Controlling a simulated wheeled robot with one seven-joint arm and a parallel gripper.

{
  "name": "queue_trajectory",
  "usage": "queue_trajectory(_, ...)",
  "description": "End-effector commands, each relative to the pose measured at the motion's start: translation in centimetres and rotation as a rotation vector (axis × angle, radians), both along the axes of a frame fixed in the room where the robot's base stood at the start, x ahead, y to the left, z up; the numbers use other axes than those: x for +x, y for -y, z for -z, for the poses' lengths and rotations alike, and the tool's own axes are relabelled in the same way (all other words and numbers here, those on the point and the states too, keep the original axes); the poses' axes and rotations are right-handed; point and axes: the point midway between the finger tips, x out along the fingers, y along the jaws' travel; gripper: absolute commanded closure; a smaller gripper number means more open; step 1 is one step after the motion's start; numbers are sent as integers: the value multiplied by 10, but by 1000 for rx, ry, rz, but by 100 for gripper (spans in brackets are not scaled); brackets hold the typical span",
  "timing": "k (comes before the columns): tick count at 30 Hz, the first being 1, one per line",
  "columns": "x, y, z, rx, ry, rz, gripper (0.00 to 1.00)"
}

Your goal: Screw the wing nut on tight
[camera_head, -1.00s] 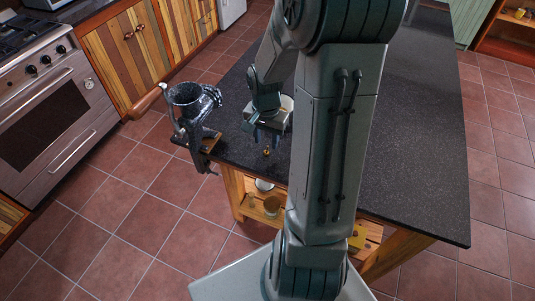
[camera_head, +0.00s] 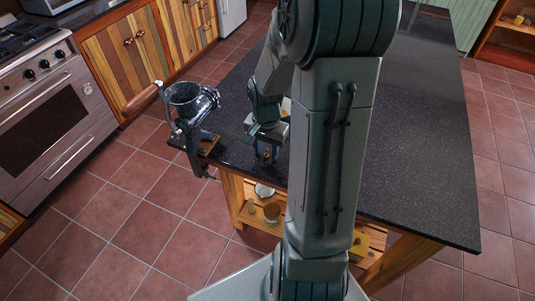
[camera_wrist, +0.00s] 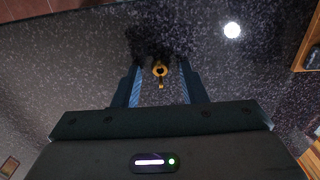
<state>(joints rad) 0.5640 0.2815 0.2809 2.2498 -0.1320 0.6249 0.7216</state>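A small brass wing nut (camera_wrist: 160,69) lies on the dark speckled countertop, between the two fingers of my gripper (camera_wrist: 160,84) in the wrist view. The fingers are open, with a gap on either side of the nut. In the head view my gripper (camera_head: 266,150) points down at the counter near its front edge, and the nut (camera_head: 266,156) shows just below it. A dark metal meat grinder (camera_head: 194,103) with a wooden crank handle is clamped at the counter's left corner, left of my gripper. I cannot see the grinder's stud for the nut clearly.
The countertop (camera_head: 420,130) is broad and mostly clear to the right. A pale object (camera_head: 286,105) stands partly hidden behind my gripper. Several small items sit on the wooden shelf (camera_head: 240,200) below. A stove (camera_head: 50,110) stands across the tiled floor at left.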

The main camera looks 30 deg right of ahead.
Motion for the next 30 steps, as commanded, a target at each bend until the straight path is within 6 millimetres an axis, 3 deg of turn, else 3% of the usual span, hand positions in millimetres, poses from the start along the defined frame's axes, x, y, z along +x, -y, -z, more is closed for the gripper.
queue_trajectory(6, 0, 0, 0, 0, 0, -1, 62)
queue_trajectory(10, 0, 0, 0, 0, 0, 0, 98)
queue_trajectory(11, 0, 0, 0, 0, 0, 0, 100)
queue_trajectory(20, 0, 0, -4, -1, 1, 0, 100)
queue_trajectory(30, 1, 0, -31, 0, 1, 2, 100)
